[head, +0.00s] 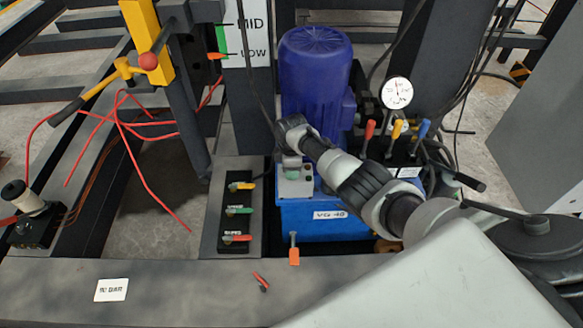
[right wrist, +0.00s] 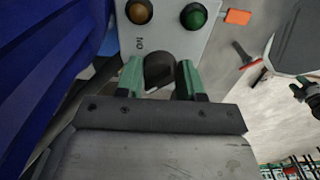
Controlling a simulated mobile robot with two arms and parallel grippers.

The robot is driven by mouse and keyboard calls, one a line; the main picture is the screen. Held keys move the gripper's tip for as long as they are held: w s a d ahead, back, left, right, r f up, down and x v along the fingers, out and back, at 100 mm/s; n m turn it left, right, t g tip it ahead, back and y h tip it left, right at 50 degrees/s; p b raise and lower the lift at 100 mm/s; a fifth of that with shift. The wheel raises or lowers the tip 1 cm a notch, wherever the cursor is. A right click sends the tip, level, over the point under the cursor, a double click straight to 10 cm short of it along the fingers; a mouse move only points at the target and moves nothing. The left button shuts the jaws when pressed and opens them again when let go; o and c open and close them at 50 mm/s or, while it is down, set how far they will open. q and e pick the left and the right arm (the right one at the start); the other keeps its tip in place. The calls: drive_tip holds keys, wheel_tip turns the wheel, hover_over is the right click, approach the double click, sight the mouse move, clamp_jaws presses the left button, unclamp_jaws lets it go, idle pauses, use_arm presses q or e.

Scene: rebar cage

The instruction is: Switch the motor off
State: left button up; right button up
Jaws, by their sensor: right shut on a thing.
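The blue motor (head: 315,85) stands upright on the blue tank marked VG-40 (head: 325,215). A small grey control box (head: 295,188) sits in front of the motor. In the right wrist view its panel (right wrist: 165,30) carries an amber button (right wrist: 139,11), a green button (right wrist: 194,16) and a black knob (right wrist: 159,68). My right gripper (right wrist: 160,80) has its green fingers on either side of the black knob and is shut on it. In the head view the right gripper (head: 291,160) is at the control box and partly hides it. My left gripper is not in view.
Three coloured valve levers (head: 396,130) and a pressure gauge (head: 397,92) stand right of the motor. A panel with three small levers (head: 238,212) lies to the left. Red cords (head: 130,125) hang at the left. A dark beam (head: 180,285) runs across the front.

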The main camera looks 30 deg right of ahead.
drive_tip(key=o, duration=0.9)
wheel_tip(320, 180, up, 9)
drive_tip(key=p, duration=0.3)
drive_tip(key=shift+r, duration=0.9)
